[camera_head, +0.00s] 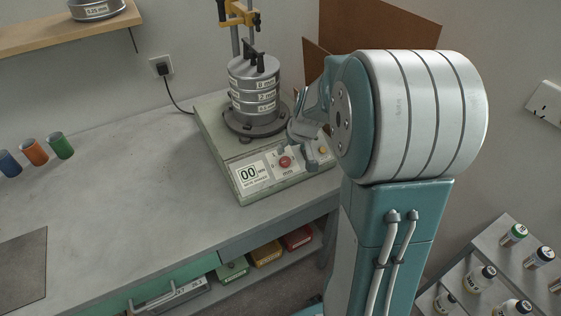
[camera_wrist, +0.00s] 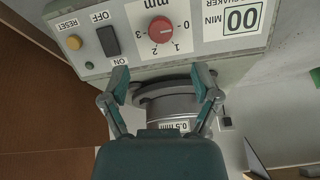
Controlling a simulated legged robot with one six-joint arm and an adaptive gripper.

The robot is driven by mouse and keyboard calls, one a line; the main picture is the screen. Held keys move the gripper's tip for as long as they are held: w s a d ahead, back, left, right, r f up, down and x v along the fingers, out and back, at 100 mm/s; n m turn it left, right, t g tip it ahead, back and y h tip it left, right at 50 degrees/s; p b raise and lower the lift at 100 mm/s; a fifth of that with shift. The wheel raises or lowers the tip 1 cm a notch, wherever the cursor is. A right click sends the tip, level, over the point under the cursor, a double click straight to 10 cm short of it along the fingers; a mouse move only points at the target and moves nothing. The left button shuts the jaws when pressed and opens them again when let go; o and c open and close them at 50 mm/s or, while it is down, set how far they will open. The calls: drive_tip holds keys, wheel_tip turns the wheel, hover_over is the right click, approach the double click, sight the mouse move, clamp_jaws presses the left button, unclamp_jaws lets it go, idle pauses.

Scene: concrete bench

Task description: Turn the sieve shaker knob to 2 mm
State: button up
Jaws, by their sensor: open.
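The sieve shaker (camera_head: 215,125) stands on the bench with a red knob (camera_head: 285,161) on its sloped front panel. In the wrist view the panel appears upside down, and the red knob (camera_wrist: 161,31) is ringed by marks 0 to 3 beside "mm". I cannot tell which mark the knob points to. My gripper (camera_wrist: 161,74) is open and empty, its fingertips apart and below the knob in the picture, not around it. The gripper (camera_head: 308,142) also shows in the head view, right of the sieve stack (camera_head: 253,92) and partly hidden by my arm.
The wrist view shows an OFF/ON switch (camera_wrist: 109,42), a yellow RESET button (camera_wrist: 74,42) and a "00 MIN" display (camera_wrist: 241,18) near the knob. Coloured cups (camera_head: 34,151) stand on the left. A bottle rack (camera_head: 480,255) is at lower right. The bench middle is clear.

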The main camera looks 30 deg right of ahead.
sight(285, 160)
drive_tip(key=x, duration=0.7)
drive_tip(key=shift+a+f, duration=0.1)
drive_tip(key=shift+a, duration=0.1)
drive_tip(key=shift+w+a+f, duration=0.2)
drive_tip(key=shift+w+f, duration=0.05)
drive_tip(key=shift+f, duration=0.2)
drive_tip(key=shift+d, duration=0.45)
drive_tip(key=c, duration=1)
drive_tip(key=shift+a+f, duration=0.1)
drive_tip(key=shift+a, duration=0.1)
clamp_jaws()
